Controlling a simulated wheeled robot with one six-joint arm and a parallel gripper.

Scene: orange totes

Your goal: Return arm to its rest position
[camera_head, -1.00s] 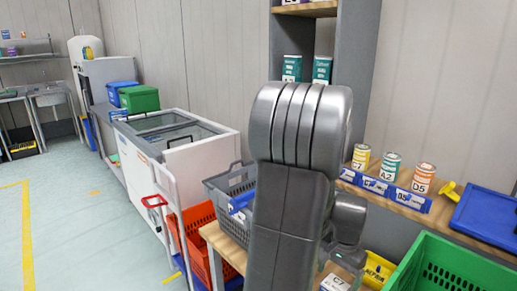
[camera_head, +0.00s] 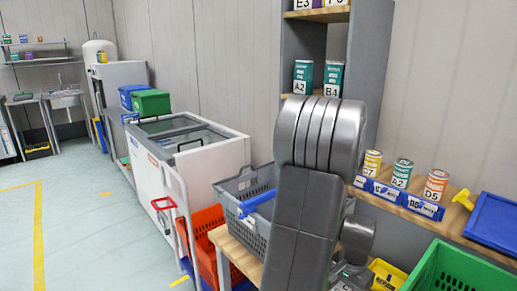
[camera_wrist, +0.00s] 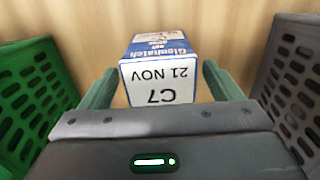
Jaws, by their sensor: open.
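My gripper (camera_wrist: 160,78) is in the wrist view, with its two green fingers spread apart. A white and blue box (camera_wrist: 160,80) marked "C7", "21 NOV" and "Glenhatch" stands between the fingers on a wooden surface (camera_wrist: 200,20). Narrow gaps show at both sides of the box, and the fingers do not appear to press on it. In the head view my grey arm fills the middle and bends down toward the bottom edge. My fingers and the box are not visible there.
In the wrist view a green crate (camera_wrist: 22,85) and a grey crate (camera_wrist: 295,75) flank my gripper closely. In the head view, tins (camera_head: 403,172) stand on a shelf at right, by a blue tray (camera_head: 495,222). A red basket (camera_head: 207,222) and white freezer (camera_head: 165,175) are left.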

